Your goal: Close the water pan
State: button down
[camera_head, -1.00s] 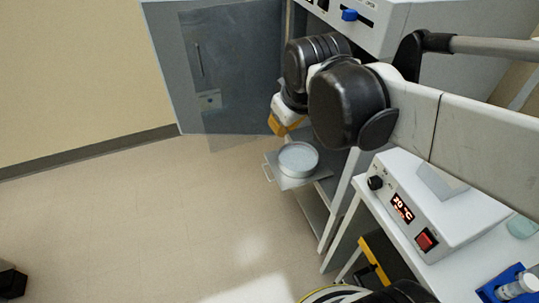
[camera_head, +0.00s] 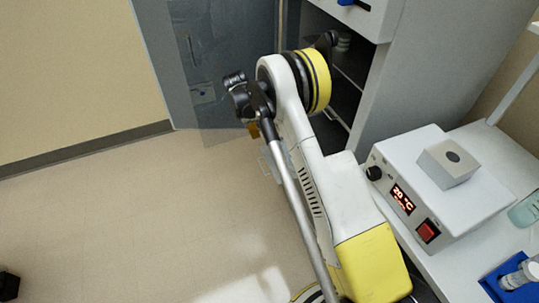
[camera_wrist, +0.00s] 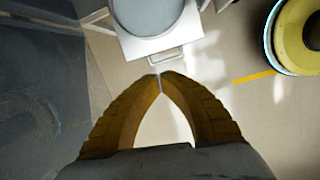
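The water pan is a round grey dish (camera_wrist: 150,14) on a pale pull-out tray (camera_wrist: 140,45) with a thin wire handle (camera_wrist: 166,58) on its front edge. In the head view, only the tray's handle corner (camera_head: 266,166) shows beside my arm, which hides the dish. The tray sticks out of the open cabinet. My gripper (camera_wrist: 161,75) has yellow fingers whose tips meet just in front of the handle. I see nothing held between them. In the head view, a yellow part of my gripper (camera_head: 254,130) shows above the tray corner.
The grey cabinet door (camera_head: 200,60) stands open at the left. The cabinet's dark shelves (camera_head: 340,75) lie behind my arm. A white heater box (camera_head: 430,200) with a red display stands on a bench at the right.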

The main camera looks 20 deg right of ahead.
notch_tip(320, 180, down, 7)
jog(key=n, duration=0.1)
jog(key=b, duration=0.5)
send_near(274, 162)
jog(key=shift+g, duration=0.3)
jog(key=a+f, duration=0.1)
jog(key=f, duration=0.1)
jog(key=a+f, duration=0.2)
jog(key=shift+w+a+f, duration=0.2)
jog(key=shift+a, duration=0.05)
jog(key=d+b, duration=0.1)
jog(key=d, duration=0.2)
jog(key=shift+d, duration=0.3)
jog(key=shift+d+r, duration=0.1)
jog(key=shift+d, duration=0.1)
jog(key=shift+d, duration=0.1)
